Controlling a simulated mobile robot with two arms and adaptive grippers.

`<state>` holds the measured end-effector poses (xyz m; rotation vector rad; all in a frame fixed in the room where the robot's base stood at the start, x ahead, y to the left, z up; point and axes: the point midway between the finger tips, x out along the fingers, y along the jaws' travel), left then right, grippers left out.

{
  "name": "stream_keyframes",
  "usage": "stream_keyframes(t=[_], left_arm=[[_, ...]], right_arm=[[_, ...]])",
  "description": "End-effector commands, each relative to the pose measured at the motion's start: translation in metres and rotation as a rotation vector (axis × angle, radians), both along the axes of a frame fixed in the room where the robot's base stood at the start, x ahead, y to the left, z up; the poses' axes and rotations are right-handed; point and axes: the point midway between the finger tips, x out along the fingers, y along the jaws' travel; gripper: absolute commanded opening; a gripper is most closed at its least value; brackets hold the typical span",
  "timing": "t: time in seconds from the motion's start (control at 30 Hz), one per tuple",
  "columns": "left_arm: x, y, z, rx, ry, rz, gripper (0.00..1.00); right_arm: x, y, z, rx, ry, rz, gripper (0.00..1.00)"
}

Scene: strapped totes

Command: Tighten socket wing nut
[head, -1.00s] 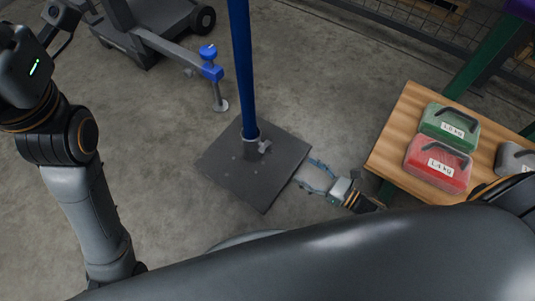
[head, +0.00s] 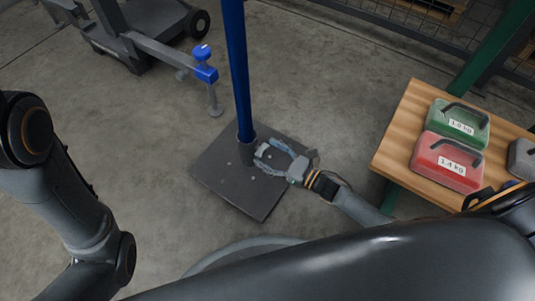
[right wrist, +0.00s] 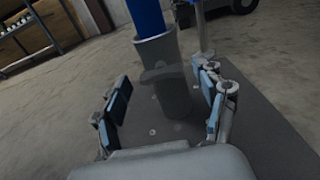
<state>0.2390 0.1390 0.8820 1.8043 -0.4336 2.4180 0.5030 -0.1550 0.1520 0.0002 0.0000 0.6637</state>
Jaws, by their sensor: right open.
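The blue pole (head: 234,70) stands upright in a grey socket (head: 246,150) on a dark square base plate (head: 225,178). The socket's wing nut (right wrist: 162,75) shows in the right wrist view as a flat grey tab on the near side of the socket. My right gripper (head: 264,156) is open at the right side of the socket, low over the plate. In the right wrist view its two blue-padded fingers (right wrist: 166,92) stand apart on either side of the wing nut, with a gap on both sides. My left arm is at the left; its gripper is out of view.
A wooden table (head: 398,130) at the right holds a green 1.0 kg case (head: 460,122) and a red 1.4 kg case (head: 447,162). A dark wheeled stand with a blue knob (head: 203,54) is at the back left.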

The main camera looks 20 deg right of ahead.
Motion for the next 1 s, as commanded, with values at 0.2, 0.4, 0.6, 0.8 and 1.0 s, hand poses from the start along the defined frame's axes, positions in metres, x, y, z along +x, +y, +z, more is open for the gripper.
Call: stream_keyframes(t=[0.2,0.4,0.6,0.8,1.0], left_arm=[[-0.0022,-0.0002,0.0007,0.0,-0.006,0.0,0.4],[-0.0021,-0.0002,0.0007,0.0,-0.006,0.0,0.4],[-0.0019,-0.0004,0.0007,0.0,-0.006,0.0,0.4],[-0.0019,-0.0004,0.0007,0.0,-0.006,0.0,0.4],[-0.0019,-0.0003,0.0011,0.0,-0.006,0.0,0.4]], right_arm=[[0.0042,0.0033,0.0,0.0,0.001,-0.001,0.72],[0.004,0.003,0.0001,0.0,0.001,-0.001,0.61],[0.0039,0.003,0.0,0.0,0.001,-0.001,0.21],[0.0037,0.003,-0.0001,0.004,0.004,0.0,0.17],[0.0038,0.003,-0.0001,0.043,0.035,-0.001,0.17]])
